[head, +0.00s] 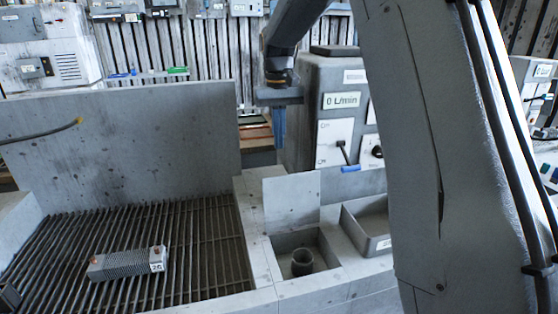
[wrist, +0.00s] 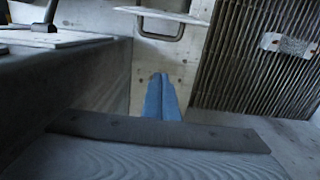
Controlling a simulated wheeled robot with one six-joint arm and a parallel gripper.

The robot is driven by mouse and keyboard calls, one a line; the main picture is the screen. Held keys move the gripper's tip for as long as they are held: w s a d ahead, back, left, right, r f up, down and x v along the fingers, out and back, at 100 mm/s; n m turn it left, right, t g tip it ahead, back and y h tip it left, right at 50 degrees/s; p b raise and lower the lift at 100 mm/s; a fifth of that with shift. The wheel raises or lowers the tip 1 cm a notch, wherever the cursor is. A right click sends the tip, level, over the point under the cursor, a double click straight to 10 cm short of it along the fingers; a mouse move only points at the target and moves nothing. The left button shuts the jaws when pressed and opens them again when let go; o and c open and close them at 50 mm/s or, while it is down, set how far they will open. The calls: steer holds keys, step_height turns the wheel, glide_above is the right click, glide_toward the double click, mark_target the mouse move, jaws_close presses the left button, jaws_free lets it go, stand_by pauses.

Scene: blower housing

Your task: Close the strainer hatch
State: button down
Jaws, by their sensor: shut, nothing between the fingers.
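The strainer hatch (head: 292,198) is a light grey flat panel standing upright at the back edge of a square recess, so it is open. In the recess sits a dark round strainer cup (head: 302,263). My gripper (head: 279,145) points down, above and behind the hatch, apart from it in the head view. Its two blue fingers are together and empty.
A slatted grate (head: 205,255) lies left, bearing a finned block (head: 127,264). A tall grey panel (head: 110,145) stands behind it. A grey cabinet reading "0 L/min" (head: 330,75) stands behind right of my gripper. An open bin (head: 370,225) is right of the recess.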

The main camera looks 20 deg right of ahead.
steer(key=s+f+p, duration=0.4)
steer(key=f+p, duration=0.1)
steer(key=f, duration=0.3)
steer(key=shift+f, duration=0.15)
steer(key=shift+s, duration=0.1)
stand_by(0.4)
